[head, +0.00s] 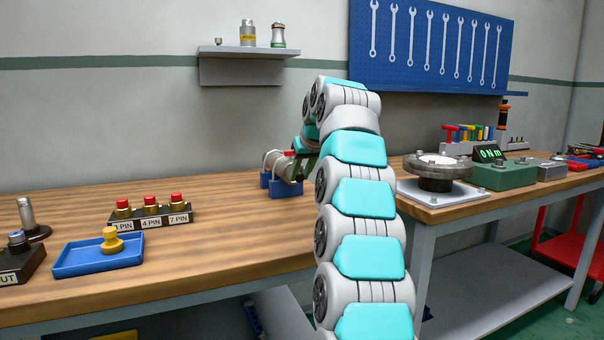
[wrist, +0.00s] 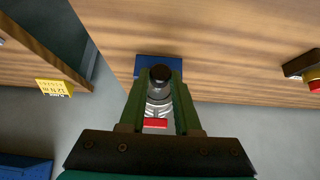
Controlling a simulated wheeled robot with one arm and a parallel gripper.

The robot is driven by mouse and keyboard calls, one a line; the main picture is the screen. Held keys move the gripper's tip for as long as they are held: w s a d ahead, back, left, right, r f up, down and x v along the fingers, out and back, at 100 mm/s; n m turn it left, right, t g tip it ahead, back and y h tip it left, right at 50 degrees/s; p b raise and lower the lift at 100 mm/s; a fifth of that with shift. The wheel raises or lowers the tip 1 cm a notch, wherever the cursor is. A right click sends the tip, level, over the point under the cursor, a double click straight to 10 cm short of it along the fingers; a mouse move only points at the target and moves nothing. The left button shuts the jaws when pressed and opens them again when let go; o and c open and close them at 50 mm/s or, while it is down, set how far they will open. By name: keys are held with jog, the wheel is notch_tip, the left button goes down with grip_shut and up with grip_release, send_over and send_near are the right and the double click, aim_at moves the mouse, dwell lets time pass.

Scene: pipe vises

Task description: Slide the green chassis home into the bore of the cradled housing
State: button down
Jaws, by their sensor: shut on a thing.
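My gripper (wrist: 160,95) has its two dark green fingers on either side of a silver cylindrical part (wrist: 158,100) with a black round end and a red piece at its near end. In the wrist view, a blue cradle (wrist: 145,61) lies just beyond the black end. In the head view, the blue cradle (head: 284,190) stands on the bench and a pale grey ringed cylinder (head: 277,162) is at it, close by my gripper's end. A green chassis cannot be told apart from the green fingers. The bore and any contact inside it are hidden.
A rack (head: 150,220) of red-topped connectors stands left of the cradle. A blue tray (head: 75,267) with a yellow knobbed piece (head: 112,240) is nearer. The right bench has a round dark fixture (head: 438,172) and a green meter (head: 500,174). Bench around the cradle is mostly clear.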

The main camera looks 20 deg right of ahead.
jog(key=shift+w, duration=0.3)
jog(key=c, duration=0.5)
grip_release()
jog(key=shift+w, duration=0.1)
jog(key=shift+c, duration=0.2)
